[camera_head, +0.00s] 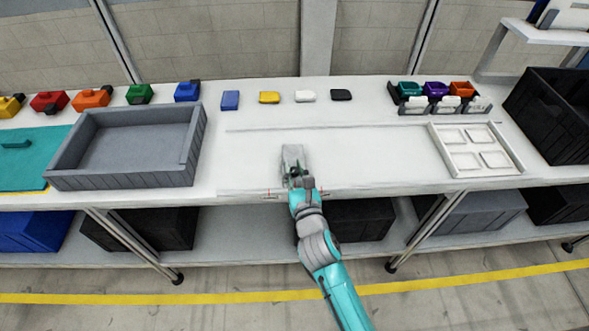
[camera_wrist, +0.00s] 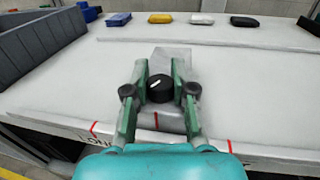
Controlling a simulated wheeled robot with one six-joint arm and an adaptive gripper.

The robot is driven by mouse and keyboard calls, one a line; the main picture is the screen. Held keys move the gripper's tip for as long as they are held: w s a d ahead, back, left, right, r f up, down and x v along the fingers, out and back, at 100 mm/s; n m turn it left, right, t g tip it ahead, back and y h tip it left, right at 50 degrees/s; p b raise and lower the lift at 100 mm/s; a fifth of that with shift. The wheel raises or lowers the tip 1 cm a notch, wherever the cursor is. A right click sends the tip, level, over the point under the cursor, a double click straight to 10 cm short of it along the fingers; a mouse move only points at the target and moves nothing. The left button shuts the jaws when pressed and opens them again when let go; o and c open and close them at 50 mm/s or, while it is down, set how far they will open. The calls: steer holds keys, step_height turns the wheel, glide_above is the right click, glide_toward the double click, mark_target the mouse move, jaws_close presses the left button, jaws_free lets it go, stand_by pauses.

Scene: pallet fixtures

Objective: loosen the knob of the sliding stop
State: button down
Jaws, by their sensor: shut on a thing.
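The sliding stop (camera_head: 292,155) is a grey block on the white bench near its front edge. It also shows in the wrist view (camera_wrist: 172,55), between and beyond my fingers. In the head view my gripper (camera_head: 294,178) covers the knob. Red marks (camera_wrist: 156,121) show along the bench's front edge, with partly hidden lettering at the left.
A grey tray (camera_head: 66,160) stands left of the stop, and a white compartment tray (camera_head: 436,140) lies to the right. Several small coloured blocks line the back, including a blue one (camera_head: 230,100). A black crate (camera_head: 553,110) is far right. The bench around the stop is clear.

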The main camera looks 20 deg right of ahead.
steer(key=c, duration=0.9)
jaws_free()
steer(key=shift+c, duration=0.2)
steer(key=shift+s, duration=0.1)
steer(key=s+a, duration=0.1)
steer(key=s, duration=1)
steer(key=shift+s+a, duration=0.25)
steer(key=shift+s, duration=0.1)
